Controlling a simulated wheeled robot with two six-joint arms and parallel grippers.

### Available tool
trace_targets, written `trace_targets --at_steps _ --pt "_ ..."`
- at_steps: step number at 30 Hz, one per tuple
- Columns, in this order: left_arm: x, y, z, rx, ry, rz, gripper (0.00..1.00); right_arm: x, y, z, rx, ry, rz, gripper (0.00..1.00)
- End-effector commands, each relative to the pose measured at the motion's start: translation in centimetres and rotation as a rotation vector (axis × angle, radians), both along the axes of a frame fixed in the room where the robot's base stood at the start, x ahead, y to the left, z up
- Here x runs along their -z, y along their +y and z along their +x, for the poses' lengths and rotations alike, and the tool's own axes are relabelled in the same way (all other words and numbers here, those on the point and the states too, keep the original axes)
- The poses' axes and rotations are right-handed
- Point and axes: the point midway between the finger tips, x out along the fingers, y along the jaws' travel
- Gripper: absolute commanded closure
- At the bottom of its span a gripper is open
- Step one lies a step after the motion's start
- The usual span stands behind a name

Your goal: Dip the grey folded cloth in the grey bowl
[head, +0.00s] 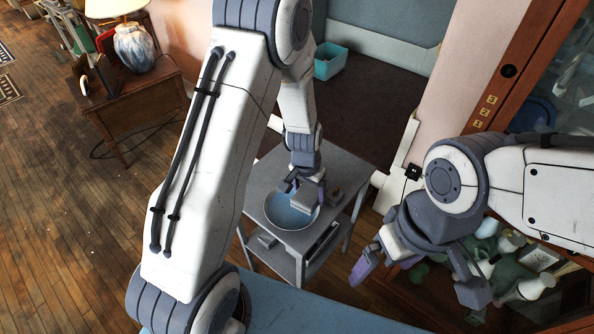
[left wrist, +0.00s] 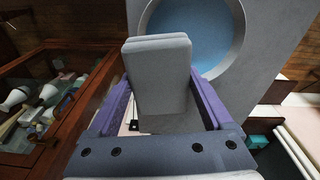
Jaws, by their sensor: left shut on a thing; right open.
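The grey folded cloth (left wrist: 157,75) is a thick pad between the purple fingers of my left gripper (left wrist: 160,105), which is shut on it. In the head view my left gripper (head: 306,188) is above the right part of the grey bowl (head: 270,222), and the cloth (head: 303,201) shows below it. The bowl holds blue liquid and also shows behind the cloth in the left wrist view (left wrist: 238,50). The cloth's height above the liquid is hard to tell. My right gripper (head: 418,276) is open and empty, to the right of the bowl.
The bowl stands on a grey trolley (head: 345,170) with a lower shelf. A small brown item (head: 335,191) sits near the bowl's right side. A glass-fronted cabinet with several curios (head: 510,250) is at the right. A lamp (head: 134,45) stands on a wooden desk at the left.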

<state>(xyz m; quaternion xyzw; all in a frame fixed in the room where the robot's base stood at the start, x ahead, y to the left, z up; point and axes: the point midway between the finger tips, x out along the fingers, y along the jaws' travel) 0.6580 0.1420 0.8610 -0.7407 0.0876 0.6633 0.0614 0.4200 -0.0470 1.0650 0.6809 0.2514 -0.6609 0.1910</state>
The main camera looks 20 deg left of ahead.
Motion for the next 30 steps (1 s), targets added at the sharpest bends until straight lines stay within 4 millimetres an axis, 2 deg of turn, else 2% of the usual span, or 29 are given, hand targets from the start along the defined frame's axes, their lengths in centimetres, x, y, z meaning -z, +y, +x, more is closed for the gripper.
trace_targets --at_steps 1,3,6,10,17,30 --pt "-1.4 1.3 -0.1 0.017 0.001 0.002 0.6 -2.2 0.0 0.0 0.0 0.0 0.0 0.0" --pt "-1.8 2.6 -0.1 0.054 -0.003 0.007 0.6 -3.2 0.0 0.0 0.0 0.0 0.0 0.0" --pt "-2.0 4.0 -0.1 0.092 -0.008 0.014 0.6 -4.2 0.0 0.0 0.0 0.0 0.0 0.0" --pt "-1.9 5.0 -0.2 0.124 -0.012 0.021 0.6 -4.6 0.0 0.0 0.0 0.0 0.0 0.0" --pt "-0.6 5.0 -0.2 0.135 -0.014 0.023 0.6 -3.5 0.0 0.0 0.0 0.001 -0.001 0.0" --pt "3.7 4.9 -0.1 0.136 -0.013 0.022 0.6 0.4 0.0 0.0 0.0 0.001 -0.001 0.0"
